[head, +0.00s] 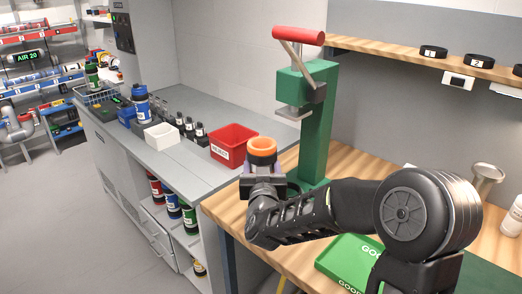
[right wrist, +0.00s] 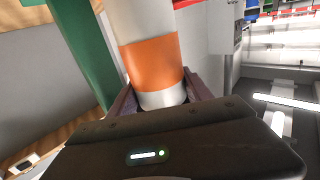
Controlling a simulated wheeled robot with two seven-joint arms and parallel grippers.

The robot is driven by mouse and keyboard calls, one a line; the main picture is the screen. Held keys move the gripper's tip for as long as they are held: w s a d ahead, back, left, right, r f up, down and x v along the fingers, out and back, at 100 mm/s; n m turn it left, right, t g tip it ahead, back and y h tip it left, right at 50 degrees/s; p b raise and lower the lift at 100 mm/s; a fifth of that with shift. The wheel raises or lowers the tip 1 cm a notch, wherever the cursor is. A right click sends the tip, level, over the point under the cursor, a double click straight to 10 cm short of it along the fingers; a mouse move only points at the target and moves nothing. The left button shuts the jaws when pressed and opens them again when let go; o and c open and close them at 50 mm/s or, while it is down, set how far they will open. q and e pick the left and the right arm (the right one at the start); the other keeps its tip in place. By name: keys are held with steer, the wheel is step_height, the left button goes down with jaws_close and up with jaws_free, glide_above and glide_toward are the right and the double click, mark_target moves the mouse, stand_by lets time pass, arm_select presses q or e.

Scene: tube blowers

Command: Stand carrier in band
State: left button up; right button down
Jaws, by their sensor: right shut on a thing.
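My right gripper (head: 262,184) is shut on a carrier with an orange upper end (head: 262,146), in front of the green press on the wooden bench. In the right wrist view, the carrier is a white cylinder with a wide orange band (right wrist: 152,62), and its white near end sits between the fingers of my right gripper (right wrist: 165,98). The carrier looks roughly upright in the head view. Its lower end is hidden by the gripper, so I cannot tell whether it touches the bench. I cannot make out a separate band as its place. My left gripper is not in view.
The green press (head: 317,130) with a red handle stands just behind the carrier. A green box (head: 347,258) lies on the bench under my right arm. Black rings (head: 433,51) lie on the shelf.

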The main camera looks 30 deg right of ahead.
steer(key=shift+w+d, duration=0.2)
steer(key=shift+w, duration=0.15)
steer(key=shift+s+a+r, duration=0.2)
steer(key=shift+s, duration=0.2)
steer(key=shift+w+f, duration=0.15)
steer(key=shift+d, duration=0.1)
arm_select(q)
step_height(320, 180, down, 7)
steer(key=b, duration=0.7)
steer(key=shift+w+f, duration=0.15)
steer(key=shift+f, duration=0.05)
arm_select(e)
steer(key=w+d+f, duration=0.2)
steer(key=w+d, duration=0.1)
steer(key=d, duration=0.9)
steer(key=shift+w+d, duration=0.15)
steer(key=shift+w, duration=0.1)
arm_select(q)
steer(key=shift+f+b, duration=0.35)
steer(key=shift+b, duration=0.25)
